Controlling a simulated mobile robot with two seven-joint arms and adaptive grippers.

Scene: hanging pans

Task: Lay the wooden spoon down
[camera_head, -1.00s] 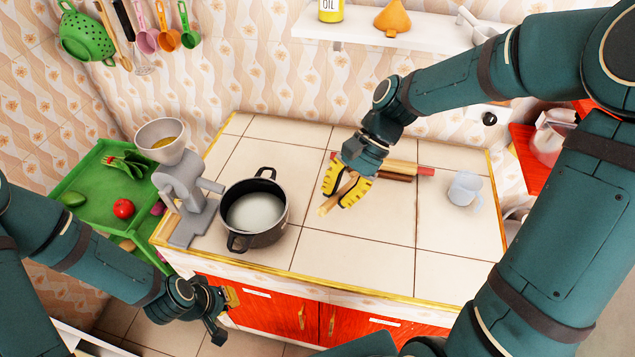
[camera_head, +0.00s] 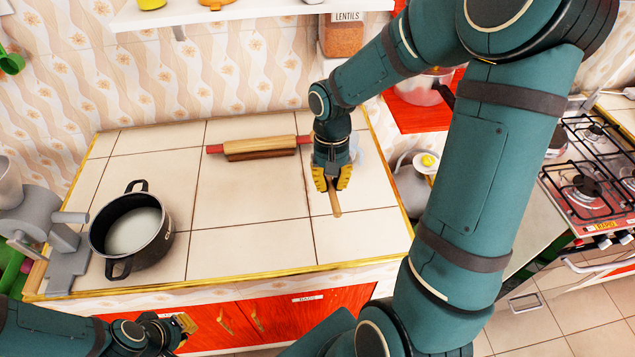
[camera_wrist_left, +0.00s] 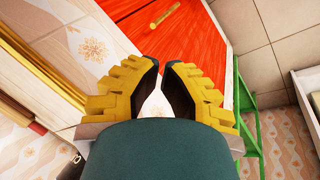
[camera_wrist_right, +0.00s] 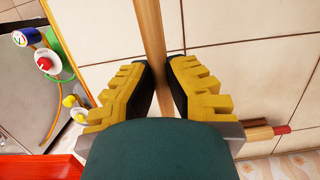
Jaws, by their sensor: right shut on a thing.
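The wooden spoon (camera_head: 335,197) is a light wooden stick in the head view, near the right side of the tiled counter (camera_head: 255,249). My right gripper (camera_head: 331,180) is shut on it, and its handle sticks out toward the front. In the right wrist view the spoon (camera_wrist_right: 149,30) runs between the yellow fingers (camera_wrist_right: 163,85). I cannot tell whether it touches the tiles, and its other end is hidden. My left gripper (camera_head: 182,325) is low in front of the counter by the red cabinet. In the left wrist view its fingers (camera_wrist_left: 161,80) are apart with nothing between them.
A black pot (camera_head: 131,229) with whitish contents stands on the left of the counter, next to a grey grinder (camera_head: 50,228). A gas stove (camera_head: 590,180) is at the right. The middle tiles are clear.

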